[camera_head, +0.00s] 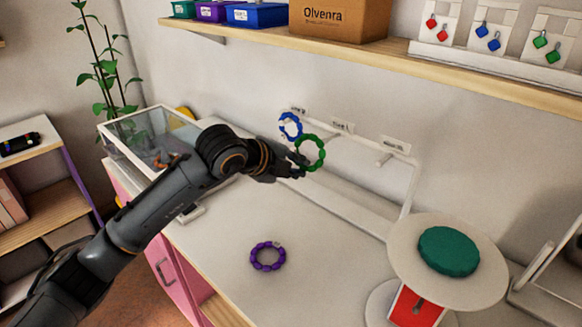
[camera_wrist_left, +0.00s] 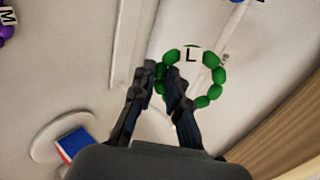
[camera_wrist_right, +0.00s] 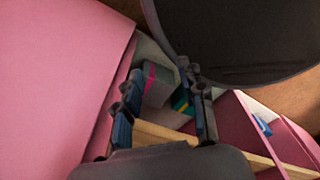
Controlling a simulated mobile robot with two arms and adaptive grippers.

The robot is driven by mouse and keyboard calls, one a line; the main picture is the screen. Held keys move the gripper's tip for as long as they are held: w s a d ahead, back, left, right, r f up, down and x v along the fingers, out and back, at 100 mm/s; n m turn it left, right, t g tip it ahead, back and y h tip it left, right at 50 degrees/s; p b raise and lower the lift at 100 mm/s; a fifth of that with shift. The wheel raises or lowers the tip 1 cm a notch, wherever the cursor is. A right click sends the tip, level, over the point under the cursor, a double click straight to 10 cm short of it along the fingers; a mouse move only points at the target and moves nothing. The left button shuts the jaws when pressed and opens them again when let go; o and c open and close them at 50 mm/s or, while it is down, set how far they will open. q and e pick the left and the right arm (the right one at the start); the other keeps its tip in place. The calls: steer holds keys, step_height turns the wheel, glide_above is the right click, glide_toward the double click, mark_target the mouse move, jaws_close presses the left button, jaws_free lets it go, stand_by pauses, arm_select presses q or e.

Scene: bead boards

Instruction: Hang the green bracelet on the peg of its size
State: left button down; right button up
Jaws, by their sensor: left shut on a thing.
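The green bracelet (camera_head: 322,154) is held upright in the air by my left gripper (camera_head: 299,168), in front of the peg rack (camera_head: 409,187). In the left wrist view the gripper (camera_wrist_left: 160,74) is shut on the side of the green bracelet (camera_wrist_left: 214,78), whose white tag reads L. The rack has small label plates; the right peg (camera_head: 384,160) is bare. The blue bracelet (camera_head: 290,126) hangs at the rack's left end. I cannot tell whether the green bracelet touches the middle peg. My right gripper (camera_wrist_right: 162,76) is open and empty, away from the bracelets.
A purple bracelet (camera_head: 267,257) lies on the white table; its tag reads M in the left wrist view (camera_wrist_left: 6,32). A round stand with a green pad (camera_head: 448,251) is at the right. A glass case (camera_head: 150,136) is at the left. A shelf (camera_head: 470,72) runs above.

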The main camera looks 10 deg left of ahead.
arm_select(q)
steer(key=shift+w+d+p, duration=0.2)
steer(key=shift+w+d, duration=0.25)
steer(key=shift+w, duration=0.2)
steer(key=shift+w+d+p, duration=0.15)
steer(key=shift+w+d, duration=0.3)
steer(key=shift+w, duration=0.15)
steer(key=w+d, duration=0.1)
steer(key=w+d+f, duration=0.1)
steer(key=w, duration=0.1)
steer(key=w+d+b, duration=0.1)
steer(key=shift+w+f, duration=0.15)
steer(key=shift+f, duration=0.2)
steer(key=c, duration=1.3)
jaws_free()
steer(key=shift+o, duration=0.2)
steer(key=shift+r, duration=0.15)
